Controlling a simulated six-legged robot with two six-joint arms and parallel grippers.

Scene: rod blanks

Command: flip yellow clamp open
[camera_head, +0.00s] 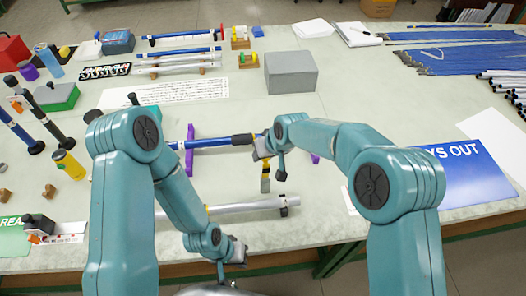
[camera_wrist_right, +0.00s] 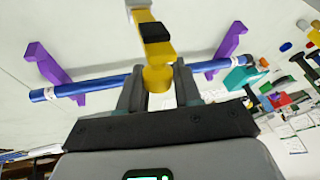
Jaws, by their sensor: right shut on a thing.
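In the right wrist view the yellow clamp (camera_wrist_right: 155,48) has a black pad (camera_wrist_right: 154,32) on its upper part and a yellow rounded end between my fingers. My right gripper (camera_wrist_right: 158,82) is shut on that rounded end. In the head view the clamp (camera_head: 265,184) shows just below my right wrist, in front of the blue rod (camera_head: 208,144). My right fingertips are mostly hidden there. My left gripper (camera_head: 234,254) hangs near the table's front edge, away from the clamp; its jaws are too small to read.
The blue rod lies across purple supports (camera_head: 189,150). A silver rod (camera_head: 245,205) lies nearer the front edge. A grey box (camera_head: 290,72) stands behind, and a blue sign (camera_head: 465,175) lies at right. Bottles and black posts stand at left.

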